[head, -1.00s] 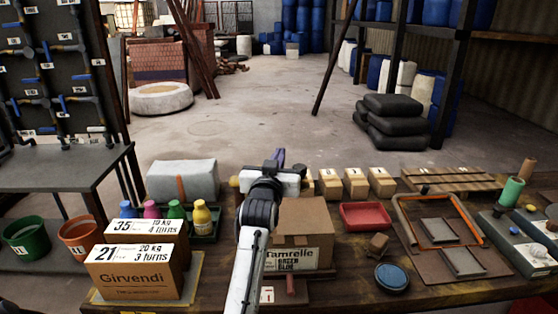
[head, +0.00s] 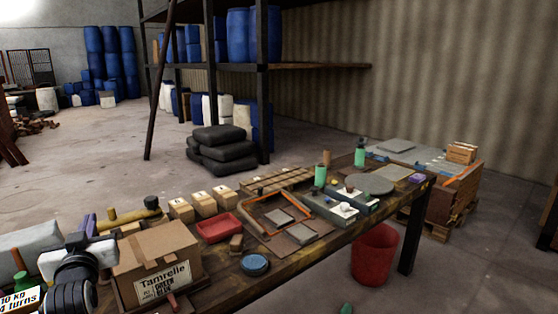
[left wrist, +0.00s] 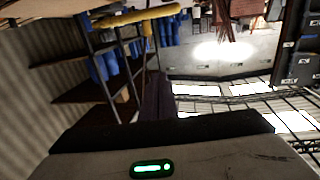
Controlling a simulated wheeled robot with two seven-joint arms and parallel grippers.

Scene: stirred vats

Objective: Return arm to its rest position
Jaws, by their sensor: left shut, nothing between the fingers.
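My left arm comes in at the lower left of the head view. Its left gripper (head: 89,224), with dark purple fingers, is raised over the table's left part, just left of the cardboard box marked Tamrelle (head: 155,262). The fingers are shut and hold nothing. In the left wrist view the shut fingers (left wrist: 156,98) point away from the camera, and the picture is upside down. My right gripper is in neither view.
A wooden workbench (head: 232,284) carries a yellow pipe-like piece (head: 135,217), several small boxes, a red tray (head: 220,227) and a blue round tin (head: 255,264). A red bin (head: 374,255) stands beside it. Black sacks (head: 222,150) lie behind on open floor.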

